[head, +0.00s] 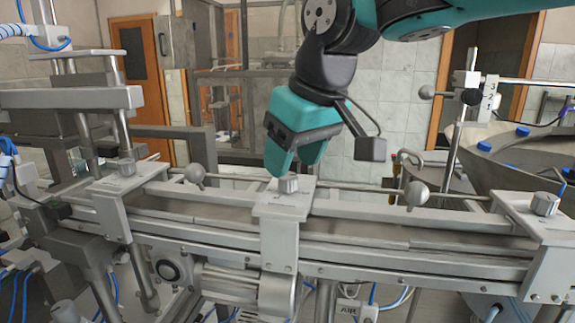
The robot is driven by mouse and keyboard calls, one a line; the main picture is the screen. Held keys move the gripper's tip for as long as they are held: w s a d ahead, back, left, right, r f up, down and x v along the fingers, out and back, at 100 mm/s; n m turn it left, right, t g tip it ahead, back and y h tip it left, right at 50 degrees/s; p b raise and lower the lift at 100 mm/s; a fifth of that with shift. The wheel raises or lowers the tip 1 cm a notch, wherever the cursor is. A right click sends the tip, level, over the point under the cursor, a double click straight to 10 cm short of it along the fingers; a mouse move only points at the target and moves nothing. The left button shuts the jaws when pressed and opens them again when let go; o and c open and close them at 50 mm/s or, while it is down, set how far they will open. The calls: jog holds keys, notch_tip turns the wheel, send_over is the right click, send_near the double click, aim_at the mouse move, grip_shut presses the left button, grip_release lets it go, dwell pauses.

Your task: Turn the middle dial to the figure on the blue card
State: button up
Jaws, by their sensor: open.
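The middle dial (288,184) is a small grey metal knob on a pale plate at the centre of the conveyor rail. Faint marks lie beside it, too small to read. My gripper (294,160) has teal fingers and hangs just above the dial, pointing down. Its fingers are apart with nothing visible between them, and the left fingertip is close to the dial's top. I cannot tell whether they touch. I cannot make out a blue card or its figure in this view.
Similar dials stand on the left plate (127,166) and right plate (544,203). An upright numbered plate (490,95) stands behind at right, near a metal bowl (480,165) with blue caps.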

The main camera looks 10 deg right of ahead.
aim_at(288, 182)
jog(key=shift+x, duration=1.55)
jog(key=shift+c, duration=0.5)
jog(key=shift+r, duration=0.1)
jog(key=c, duration=0.8)
